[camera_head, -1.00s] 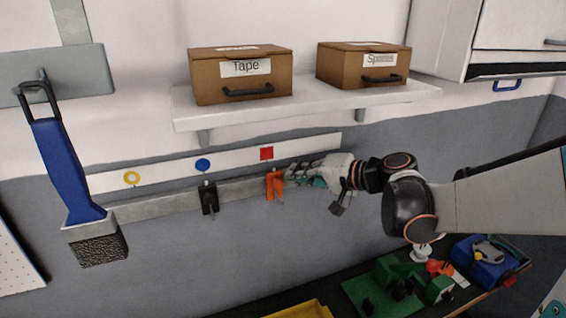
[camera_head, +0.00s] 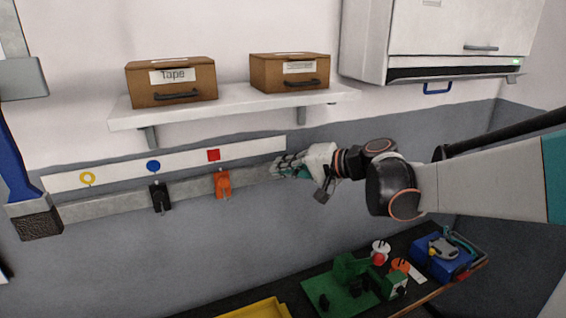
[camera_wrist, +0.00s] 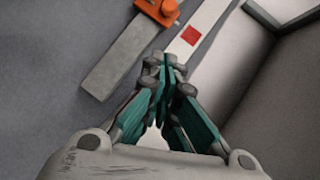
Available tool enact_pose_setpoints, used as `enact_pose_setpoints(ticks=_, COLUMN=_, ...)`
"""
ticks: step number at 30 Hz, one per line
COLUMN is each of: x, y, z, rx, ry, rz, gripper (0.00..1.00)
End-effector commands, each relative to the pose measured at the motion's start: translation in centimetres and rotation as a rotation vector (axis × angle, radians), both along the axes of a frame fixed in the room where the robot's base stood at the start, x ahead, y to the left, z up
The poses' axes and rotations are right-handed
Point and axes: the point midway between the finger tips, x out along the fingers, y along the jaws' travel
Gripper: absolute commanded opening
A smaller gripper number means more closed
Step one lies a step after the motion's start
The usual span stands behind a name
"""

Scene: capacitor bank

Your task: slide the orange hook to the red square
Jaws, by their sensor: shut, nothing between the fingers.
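The orange hook (camera_head: 222,184) hangs on the grey metal rail (camera_head: 110,207), just under the red square (camera_head: 213,155) on the white strip. In the wrist view the orange hook (camera_wrist: 160,10) is at the top edge, partly cut off, and the red square (camera_wrist: 191,35) is to its right. My gripper (camera_head: 279,166) is shut and empty, to the right of the hook and apart from it, near the rail's right end. In the wrist view its closed fingers (camera_wrist: 165,68) point toward the rail and strip.
A black hook (camera_head: 160,197) sits on the rail to the left, below the blue circle (camera_head: 153,166). A shelf (camera_head: 240,104) with two boxes is above. A cluttered bench (camera_head: 285,300) is below.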

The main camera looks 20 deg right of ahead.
Motion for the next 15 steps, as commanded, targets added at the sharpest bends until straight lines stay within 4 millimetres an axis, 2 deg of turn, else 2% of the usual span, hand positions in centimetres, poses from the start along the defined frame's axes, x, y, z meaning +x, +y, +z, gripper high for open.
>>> enact_pose_setpoints(ticks=1, x=-0.3, y=0.2, z=-0.4, rx=0.0, ry=0.0, rz=0.001, gripper=0.0)
enact_pose_setpoints(ticks=5, x=0.7, y=0.8, z=-0.4, rx=0.0, ry=0.0, rz=0.002, gripper=0.0)
enact_pose_setpoints(ticks=15, x=5.8, y=4.3, z=-2.3, rx=0.0, ry=-0.001, rz=0.005, gripper=0.0)
